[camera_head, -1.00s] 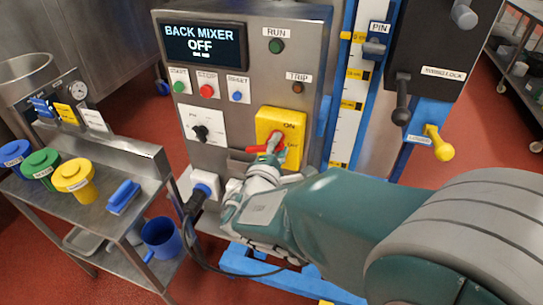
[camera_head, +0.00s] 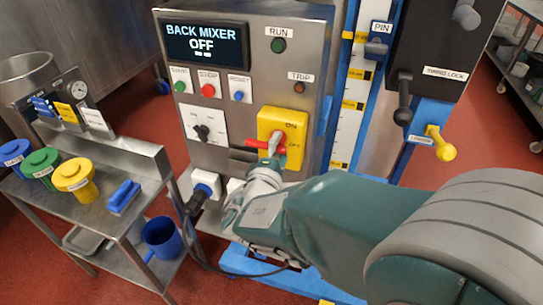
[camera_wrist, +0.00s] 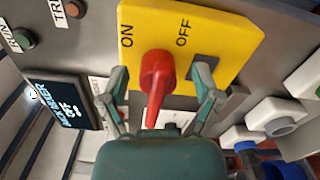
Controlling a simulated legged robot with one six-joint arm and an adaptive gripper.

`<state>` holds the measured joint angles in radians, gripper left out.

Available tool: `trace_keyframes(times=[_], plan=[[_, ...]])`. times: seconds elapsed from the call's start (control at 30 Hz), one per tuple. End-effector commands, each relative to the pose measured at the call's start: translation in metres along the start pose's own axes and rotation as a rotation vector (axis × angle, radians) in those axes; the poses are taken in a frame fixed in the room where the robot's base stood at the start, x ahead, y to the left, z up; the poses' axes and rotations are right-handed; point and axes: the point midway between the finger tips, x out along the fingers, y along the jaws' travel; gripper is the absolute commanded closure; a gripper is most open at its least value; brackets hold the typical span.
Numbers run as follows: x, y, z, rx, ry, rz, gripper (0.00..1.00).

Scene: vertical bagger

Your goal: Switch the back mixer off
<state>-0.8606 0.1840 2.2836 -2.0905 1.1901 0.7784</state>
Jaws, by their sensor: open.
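The control box display (camera_head: 203,43) reads "BACK MIXER OFF"; it also shows in the wrist view (camera_wrist: 62,108). Below it on the right is a yellow switch plate (camera_head: 295,122), marked ON at the top, with a red rotary handle (camera_head: 252,143) lying roughly horizontal. In the wrist view the handle (camera_wrist: 154,80) points away from the yellow plate (camera_wrist: 225,35), and the ON and OFF labels are readable. My gripper (camera_wrist: 161,82) is open, one finger on each side of the handle, with visible gaps. In the head view my gripper (camera_head: 268,160) covers the plate's lower part.
Start, stop and reset buttons (camera_head: 208,90) and a black knob (camera_head: 202,132) are on the same panel. A plugged cable (camera_head: 197,203) hangs below. A steel cart (camera_head: 150,185) with coloured tubs stands left. A black lever (camera_head: 403,100) and yellow handle (camera_head: 440,145) are at right.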

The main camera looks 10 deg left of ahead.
Motion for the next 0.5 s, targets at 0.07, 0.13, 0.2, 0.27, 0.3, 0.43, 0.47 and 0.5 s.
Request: trace_keyframes(times=[0.07, 0.13, 0.2, 0.27, 0.3, 0.43, 0.47, 0.5], plan=[[-0.007, 0.001, 0.0, 0.001, 0.001, 0.002, 0.19], [-0.013, 0.002, -0.001, 0.001, 0.002, 0.003, 0.19], [-0.019, 0.001, -0.001, 0.0, 0.001, 0.002, 0.19], [-0.024, 0.001, -0.001, 0.0, 0.002, 0.002, 0.19], [-0.028, 0.001, -0.002, 0.0, 0.002, 0.003, 0.19], [-0.039, 0.001, -0.002, 0.0, 0.002, 0.003, 0.19], [-0.041, 0.001, -0.002, 0.0, 0.002, 0.003, 0.19], [-0.044, 0.001, -0.002, 0.0, 0.001, 0.003, 0.19]])
